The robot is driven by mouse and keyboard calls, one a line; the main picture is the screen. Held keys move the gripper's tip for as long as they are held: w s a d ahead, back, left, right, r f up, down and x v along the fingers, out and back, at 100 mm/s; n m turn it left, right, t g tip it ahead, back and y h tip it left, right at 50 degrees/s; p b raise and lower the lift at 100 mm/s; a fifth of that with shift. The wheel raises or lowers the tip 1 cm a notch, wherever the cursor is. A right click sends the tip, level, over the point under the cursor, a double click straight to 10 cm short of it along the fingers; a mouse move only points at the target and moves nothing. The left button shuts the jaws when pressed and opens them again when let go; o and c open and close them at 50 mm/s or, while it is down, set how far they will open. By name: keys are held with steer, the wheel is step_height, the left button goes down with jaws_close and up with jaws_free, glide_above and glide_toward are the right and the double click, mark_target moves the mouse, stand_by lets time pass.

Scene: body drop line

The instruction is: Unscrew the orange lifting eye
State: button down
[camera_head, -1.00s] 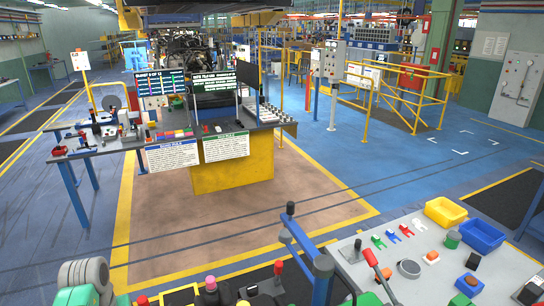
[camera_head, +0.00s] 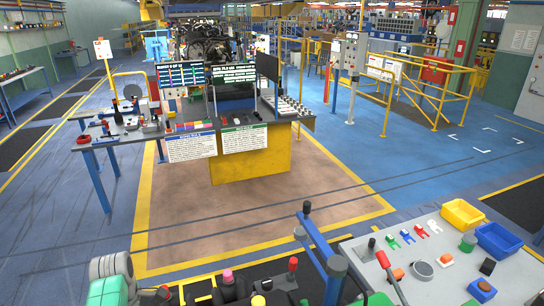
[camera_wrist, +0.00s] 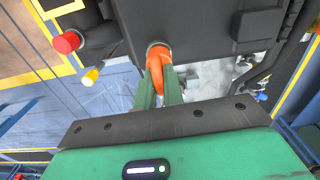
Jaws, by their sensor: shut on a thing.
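My gripper (camera_wrist: 158,82) has two green fingers closed on the eye, one on each side. The fingers hide part of the ring, and its thread cannot be seen. I cannot make out the eye in the head view.
A red knob (camera_wrist: 66,42) and a yellow knob (camera_wrist: 91,76) stick out left of the block. In the head view, a grey worktop (camera_head: 420,265) with small coloured parts, a yellow bin (camera_head: 462,213) and a blue bin (camera_head: 497,239) stands at right.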

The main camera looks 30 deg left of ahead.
steer(key=shift+d+f, duration=0.25)
steer(key=shift+f, duration=0.4)
steer(key=c, duration=1.5)
jaws_free()
steer(key=shift+w, duration=0.1)
steer(key=shift+c, duration=0.2)
steer(key=shift+o, duration=0.5)
steer(key=shift+w+a+r, duration=0.2)
steer(key=shift+d, duration=0.1)
steer(key=r, duration=0.7)
steer(key=shift+a+r, duration=0.2)
steer(key=shift+r, duration=0.15)
steer(key=shift+a+r, duration=0.1)
steer(key=shift+r, duration=0.45)
